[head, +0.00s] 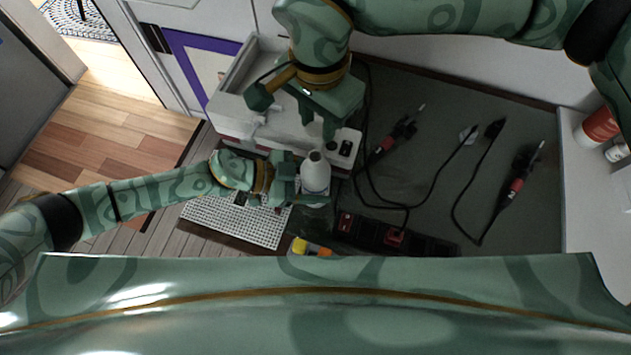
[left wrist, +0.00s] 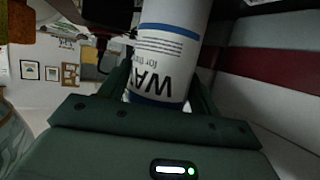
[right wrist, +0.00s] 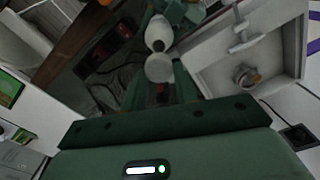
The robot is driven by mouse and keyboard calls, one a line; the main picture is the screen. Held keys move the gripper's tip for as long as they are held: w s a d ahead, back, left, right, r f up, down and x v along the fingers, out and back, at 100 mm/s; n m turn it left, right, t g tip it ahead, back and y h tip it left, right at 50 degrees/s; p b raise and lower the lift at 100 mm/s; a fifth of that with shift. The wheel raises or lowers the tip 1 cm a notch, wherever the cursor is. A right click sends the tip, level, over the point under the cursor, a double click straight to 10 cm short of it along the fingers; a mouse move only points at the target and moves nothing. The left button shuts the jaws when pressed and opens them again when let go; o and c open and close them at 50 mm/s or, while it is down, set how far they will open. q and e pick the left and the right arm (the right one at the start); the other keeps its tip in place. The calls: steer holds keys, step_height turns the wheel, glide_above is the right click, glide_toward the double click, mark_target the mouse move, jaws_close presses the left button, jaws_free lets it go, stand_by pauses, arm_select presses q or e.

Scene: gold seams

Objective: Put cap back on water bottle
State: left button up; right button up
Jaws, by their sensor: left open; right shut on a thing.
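A white water bottle (head: 316,172) stands uncapped in the head view, its narrow neck up. In the left wrist view the bottle (left wrist: 168,55) shows blue bands and dark lettering. My left gripper (head: 298,188) is open, its fingers on either side of the bottle's body. My right gripper (head: 328,128) points down just above the bottle's neck. In the right wrist view it is shut on a round white cap (right wrist: 159,68). The cap is hidden by the fingers in the head view.
A white station with knobs (head: 346,149) stands right behind the bottle. A white perforated board (head: 235,220) lies to the left. A black power strip (head: 395,238), cables and soldering irons (head: 515,188) lie to the right. A yellow thing (head: 300,246) is in front.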

arm_select(q)
steer(key=c, duration=1.1)
steer(key=shift+c, duration=0.2)
arm_select(e)
steer(key=shift+f, duration=2.5)
steer(key=shift+f, duration=0.85)
steer(key=shift+f, duration=0.55)
